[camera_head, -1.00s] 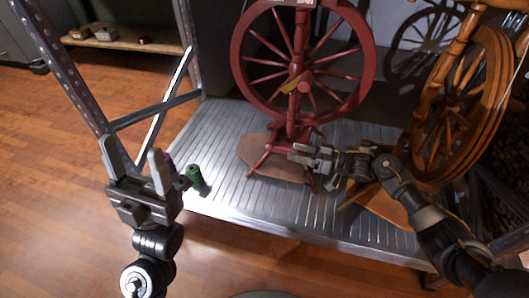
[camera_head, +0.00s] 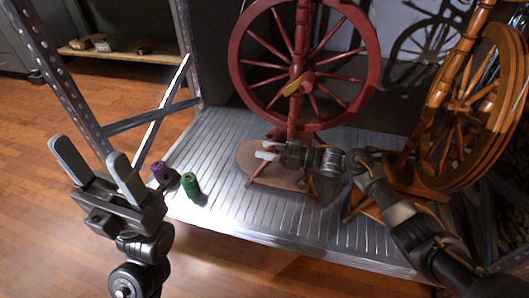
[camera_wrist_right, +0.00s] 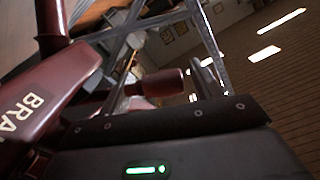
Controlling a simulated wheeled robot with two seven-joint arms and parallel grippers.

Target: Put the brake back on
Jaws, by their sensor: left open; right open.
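I cannot make out the brake itself in the head view. My right gripper (camera_head: 267,149) is open, low by the wheel's post and above the brown treadle board (camera_head: 262,168). I cannot tell whether it touches the wheel. My left gripper (camera_head: 94,157) is open and empty, left of the shelf.
The metal shelf (camera_head: 215,150) has free room at its left. A purple spool (camera_head: 158,170) and a green spool (camera_head: 191,186) stand near its left edge. An orange-brown spinning wheel (camera_head: 478,110) stands at the right. A perforated metal upright (camera_head: 62,85) rises behind my left gripper.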

